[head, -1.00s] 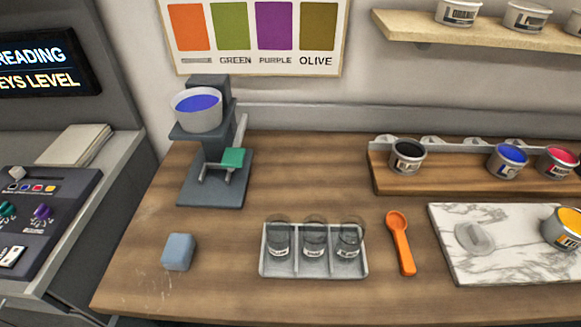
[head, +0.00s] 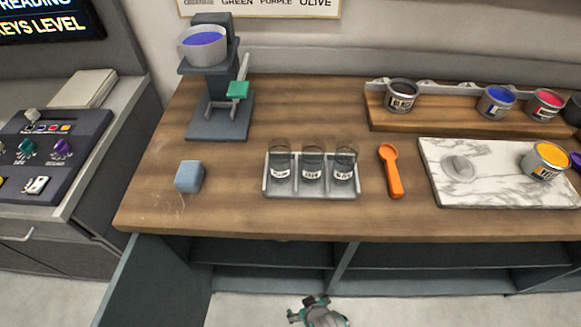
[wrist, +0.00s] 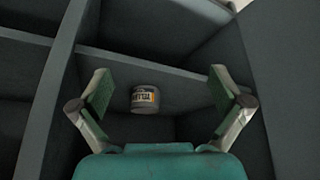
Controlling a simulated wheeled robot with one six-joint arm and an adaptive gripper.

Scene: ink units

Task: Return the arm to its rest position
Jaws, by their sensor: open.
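In the wrist view my gripper (wrist: 158,82) is open, its two green-padded fingers spread wide with nothing between them. It faces into a dark grey cabinet (wrist: 195,55). In the head view a green and grey part of my arm (head: 318,313) shows at the bottom edge, in front of the open cabinet under the counter. The rest of the arm is out of frame.
The wooden counter (head: 235,222) overhangs the cabinet's shelves (head: 440,255). An open door panel (head: 150,280) stands at the left. On top are a dispenser stand (head: 220,120), a jar tray (head: 310,193), an orange scoop (head: 391,172) and a marble slab (head: 500,190).

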